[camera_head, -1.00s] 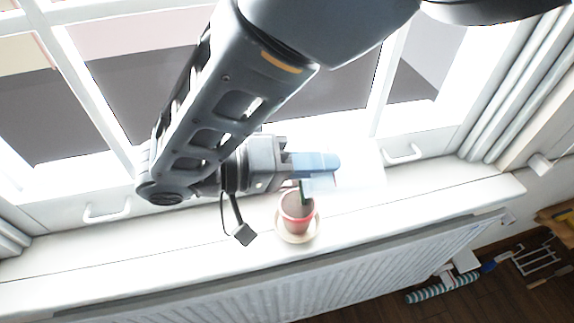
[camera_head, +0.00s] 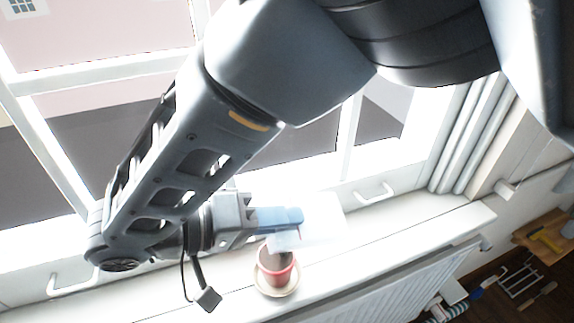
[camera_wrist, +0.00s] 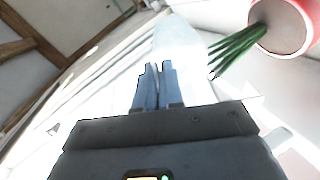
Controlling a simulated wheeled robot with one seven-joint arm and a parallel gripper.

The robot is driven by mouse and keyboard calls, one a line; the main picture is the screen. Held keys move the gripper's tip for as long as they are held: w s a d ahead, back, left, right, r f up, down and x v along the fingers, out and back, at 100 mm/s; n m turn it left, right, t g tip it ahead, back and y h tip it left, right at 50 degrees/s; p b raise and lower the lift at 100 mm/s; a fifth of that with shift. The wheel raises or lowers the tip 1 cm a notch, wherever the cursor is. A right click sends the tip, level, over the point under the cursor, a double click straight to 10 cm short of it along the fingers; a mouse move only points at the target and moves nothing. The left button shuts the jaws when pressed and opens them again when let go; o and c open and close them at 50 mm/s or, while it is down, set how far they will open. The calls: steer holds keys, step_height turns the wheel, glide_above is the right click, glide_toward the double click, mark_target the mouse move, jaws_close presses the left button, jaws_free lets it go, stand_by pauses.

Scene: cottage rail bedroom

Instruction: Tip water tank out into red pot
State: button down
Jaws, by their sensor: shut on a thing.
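The red pot (camera_head: 280,275) stands upright on a pale saucer (camera_head: 285,291) on the white windowsill, with dark soil inside. In the wrist view the pot (camera_wrist: 306,15) is at the upper right, with green leaves (camera_wrist: 238,48) reaching from it toward my gripper. My gripper (camera_head: 298,217), with blue fingers, is just behind and above the pot. It is shut on a pale, see-through water tank (camera_wrist: 178,38). In the head view the tank (camera_head: 288,240) overlaps the pot's rear rim. Glare washes out its outline, so its tilt and any water cannot be told.
The window is close behind my arm, with handles (camera_head: 375,193) along its lower frame. A radiator (camera_head: 400,275) is below the sill. The sill (camera_head: 440,222) right of the pot is clear.

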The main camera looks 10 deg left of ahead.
mark_target(307, 214)
steer(key=shift+w+d+f+g+y, duration=0.15)
steer(key=shift+g+y, duration=0.15)
steer(key=shift+y, duration=0.2)
steer(key=shift+w+d+f+g+y, duration=0.1)
steer(key=shift+d+f+g+y, duration=0.3)
steer(key=shift+y, duration=0.2)
steer(key=shift+w+a+y, duration=0.15)
steer(key=shift+y, duration=0.15)
steer(key=shift+w+d+g, duration=0.15)
steer(key=shift+d+g, duration=0.15)
steer(key=shift+w+d+f+g+y, duration=0.1)
steer(key=shift+w+d+g+y, duration=0.4)
steer(key=shift+w+d+y, duration=0.3)
steer(key=shift+s+d, duration=0.1)
